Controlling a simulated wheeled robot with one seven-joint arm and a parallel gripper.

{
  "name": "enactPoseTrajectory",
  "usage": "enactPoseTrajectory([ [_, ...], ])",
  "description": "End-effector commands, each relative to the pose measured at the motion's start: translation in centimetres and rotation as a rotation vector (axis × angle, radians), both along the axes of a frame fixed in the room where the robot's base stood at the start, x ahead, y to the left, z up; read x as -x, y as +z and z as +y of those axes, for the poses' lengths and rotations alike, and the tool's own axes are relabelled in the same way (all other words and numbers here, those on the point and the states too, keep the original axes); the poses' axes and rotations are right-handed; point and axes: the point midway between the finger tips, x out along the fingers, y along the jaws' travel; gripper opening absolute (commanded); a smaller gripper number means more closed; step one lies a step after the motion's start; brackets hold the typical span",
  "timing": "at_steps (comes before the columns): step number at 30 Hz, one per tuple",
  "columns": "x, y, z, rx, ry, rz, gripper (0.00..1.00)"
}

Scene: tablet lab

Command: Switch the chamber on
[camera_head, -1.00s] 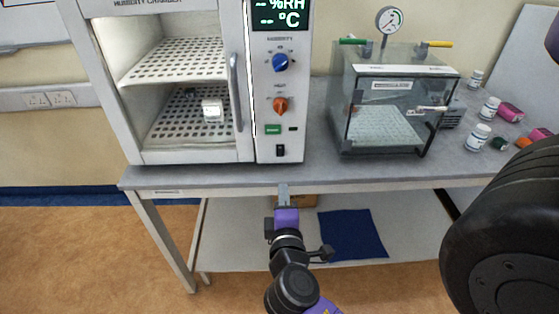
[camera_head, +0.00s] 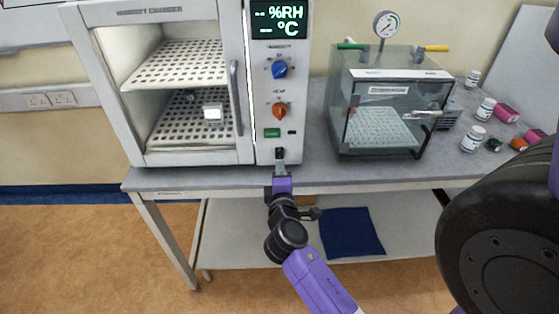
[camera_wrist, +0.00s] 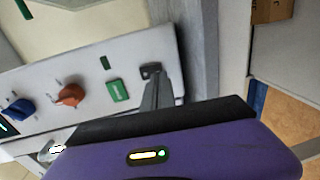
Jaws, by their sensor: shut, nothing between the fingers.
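The humidity chamber (camera_head: 150,12) stands on the bench at the left, its control panel on the right side. Its display (camera_head: 279,19) is lit but shows only dashes beside %RH and °C. A black rocker switch (camera_wrist: 151,70) sits low on the panel, below a green label or button (camera_head: 272,133); in the head view my fingertips partly cover it. My gripper (camera_head: 281,166) is shut and empty, its tips at or very near the switch. In the wrist view the fingers (camera_wrist: 158,88) reach up to the switch; I cannot tell whether they touch it.
A blue knob (camera_head: 280,69) and an orange knob (camera_head: 280,111) are above the switch. A glass-walled vacuum box (camera_head: 385,140) with a gauge stands to the right. Several bottles (camera_head: 473,138) are at the bench's right. A white vial (camera_head: 213,112) is inside the chamber.

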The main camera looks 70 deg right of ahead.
Motion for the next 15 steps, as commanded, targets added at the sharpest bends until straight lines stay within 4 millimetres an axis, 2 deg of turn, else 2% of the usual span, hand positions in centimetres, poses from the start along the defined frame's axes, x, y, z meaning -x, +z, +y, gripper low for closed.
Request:
enactPoseTrajectory([
  [6,-0.9,-0.1,-2.1,0.001,0.0,0.0,0.0],
  [15,-1.0,-0.4,-2.5,0.0,0.001,0.0,0.0],
])
